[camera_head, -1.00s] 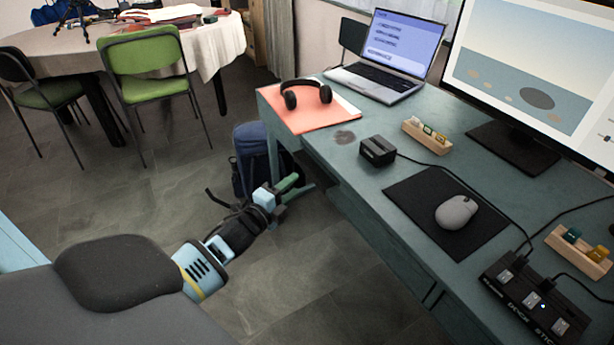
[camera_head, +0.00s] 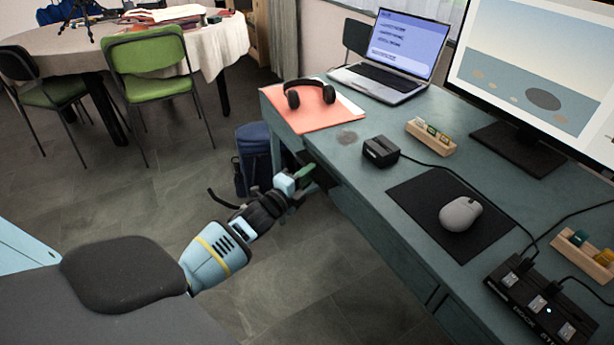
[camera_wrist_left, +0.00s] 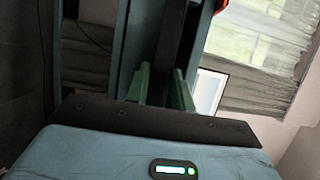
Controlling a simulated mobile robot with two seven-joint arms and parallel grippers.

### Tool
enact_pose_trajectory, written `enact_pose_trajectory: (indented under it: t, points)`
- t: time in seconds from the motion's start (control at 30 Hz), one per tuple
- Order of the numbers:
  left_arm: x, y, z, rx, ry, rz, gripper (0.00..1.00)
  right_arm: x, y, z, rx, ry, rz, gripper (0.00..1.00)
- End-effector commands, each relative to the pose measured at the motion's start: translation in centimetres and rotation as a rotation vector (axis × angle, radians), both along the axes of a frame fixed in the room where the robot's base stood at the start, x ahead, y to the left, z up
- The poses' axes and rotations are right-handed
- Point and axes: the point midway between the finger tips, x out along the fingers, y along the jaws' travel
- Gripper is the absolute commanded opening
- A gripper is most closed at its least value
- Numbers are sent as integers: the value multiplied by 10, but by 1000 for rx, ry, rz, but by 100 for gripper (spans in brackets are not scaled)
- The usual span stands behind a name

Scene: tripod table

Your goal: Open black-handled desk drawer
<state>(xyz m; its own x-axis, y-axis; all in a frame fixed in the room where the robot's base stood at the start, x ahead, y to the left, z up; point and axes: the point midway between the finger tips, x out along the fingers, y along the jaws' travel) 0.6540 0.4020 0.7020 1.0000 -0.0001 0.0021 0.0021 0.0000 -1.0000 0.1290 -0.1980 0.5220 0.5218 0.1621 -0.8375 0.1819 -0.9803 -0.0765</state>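The teal desk (camera_head: 375,215) runs diagonally along the right in the head view. My left gripper (camera_head: 303,177), with green fingers, is at the desk's front edge near its far left end, just below the top. In the left wrist view the fingers (camera_wrist_left: 161,88) are apart, with a dark upright strip (camera_wrist_left: 168,45) and teal panels around them. I cannot tell whether that strip is the black handle or whether the fingers touch it. The drawer front is mostly hidden by the gripper and the desk edge. My right gripper is not in view.
On the desk are headphones (camera_head: 309,92) on an orange folder, a laptop (camera_head: 390,65), a small black box (camera_head: 380,151), a mouse (camera_head: 461,213) and a monitor. A blue backpack (camera_head: 253,150) stands on the floor behind my gripper.

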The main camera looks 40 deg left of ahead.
Motion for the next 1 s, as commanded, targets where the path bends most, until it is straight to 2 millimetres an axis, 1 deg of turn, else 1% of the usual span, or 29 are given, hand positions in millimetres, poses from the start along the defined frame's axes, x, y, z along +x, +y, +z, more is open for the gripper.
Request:
enact_pose_trajectory:
  t: [0.03, 0.13, 0.17, 0.43, 0.57, 0.67, 0.77, 0.87, 1.0]
  points:
    - [0, 0, -1, 0, 3, 1, 15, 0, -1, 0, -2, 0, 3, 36]
    - [0, 0, -2, 0, 4, 1, 2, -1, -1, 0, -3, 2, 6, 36]
    - [0, 0, -2, 0, 4, 1, 0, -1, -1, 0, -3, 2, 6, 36]
    - [-2, 1, -3, 1, 7, 1, 0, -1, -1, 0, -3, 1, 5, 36]
    - [-10, 4, -3, 2, 8, 1, 0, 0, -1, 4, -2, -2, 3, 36]
    - [-22, 8, -2, 3, 9, 1, 0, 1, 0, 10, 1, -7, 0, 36]
    - [-40, 16, -2, 4, 11, 1, 0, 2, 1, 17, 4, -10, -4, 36]
    - [-62, 25, -2, 5, 12, 2, 0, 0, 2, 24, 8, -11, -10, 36]
    - [-98, 39, -2, 5, 12, 1, 0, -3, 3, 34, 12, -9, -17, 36]
